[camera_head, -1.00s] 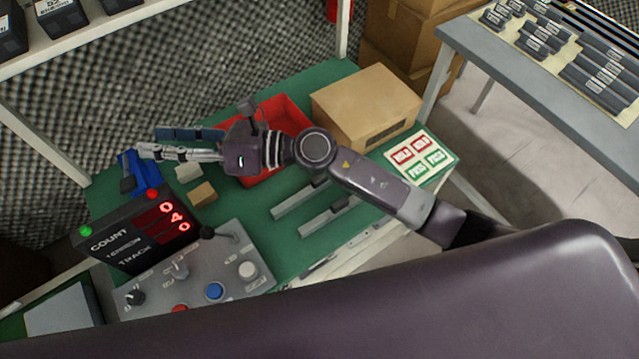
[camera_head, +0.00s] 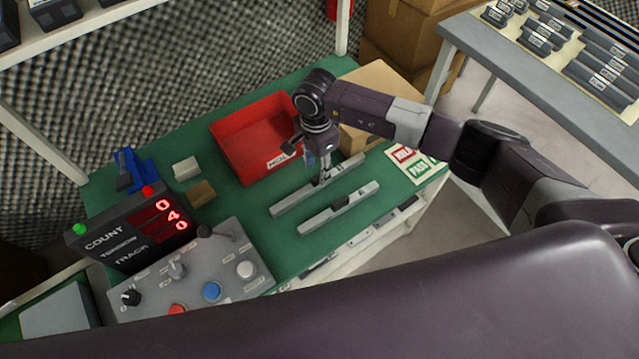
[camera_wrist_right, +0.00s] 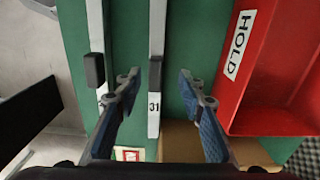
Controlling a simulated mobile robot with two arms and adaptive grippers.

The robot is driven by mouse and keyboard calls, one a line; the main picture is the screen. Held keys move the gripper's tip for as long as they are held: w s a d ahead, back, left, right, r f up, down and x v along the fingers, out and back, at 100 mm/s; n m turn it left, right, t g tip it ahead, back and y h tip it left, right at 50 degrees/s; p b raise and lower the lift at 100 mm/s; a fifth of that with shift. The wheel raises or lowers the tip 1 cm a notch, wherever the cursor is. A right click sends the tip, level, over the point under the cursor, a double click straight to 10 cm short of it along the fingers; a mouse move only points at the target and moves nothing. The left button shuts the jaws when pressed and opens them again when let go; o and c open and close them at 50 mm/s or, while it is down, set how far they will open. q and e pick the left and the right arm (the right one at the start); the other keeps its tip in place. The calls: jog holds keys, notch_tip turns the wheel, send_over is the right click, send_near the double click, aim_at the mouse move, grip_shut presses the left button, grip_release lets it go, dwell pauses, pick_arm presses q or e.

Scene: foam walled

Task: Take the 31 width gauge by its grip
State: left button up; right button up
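The 31 width gauge (camera_head: 291,203) is a long grey bar lying on the green bench, the one of two nearer the red bin. In the right wrist view the 31 gauge (camera_wrist_right: 155,118) shows its "31" label and a dark block grip (camera_wrist_right: 155,72). My right gripper (camera_head: 324,176) points down over this gauge in the head view. In the right wrist view the right gripper (camera_wrist_right: 158,76) is open, with one finger on each side of the gauge near its grip. No contact is visible. My left gripper is not in view.
A second gauge (camera_head: 355,199) lies parallel, close by. The red bin (camera_head: 228,148) marked HOLD stands behind, with a cardboard box (camera_head: 378,80) to its right. A control panel (camera_head: 210,268) and a COUNT display (camera_head: 128,232) stand to the left.

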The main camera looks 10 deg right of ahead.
jog(key=f, duration=0.1)
jog(key=f+b, duration=0.1)
jog(key=f, duration=0.2)
jog(key=shift+s+d+b, duration=0.25)
jog(key=shift+d+b, duration=0.05)
jog(key=shift+b, duration=0.05)
jog(key=shift+f, duration=0.4)
jog(key=shift+w, duration=0.1)
jog(key=shift+c, duration=0.3)
jog(key=shift+r, duration=0.1)
grip_shut()
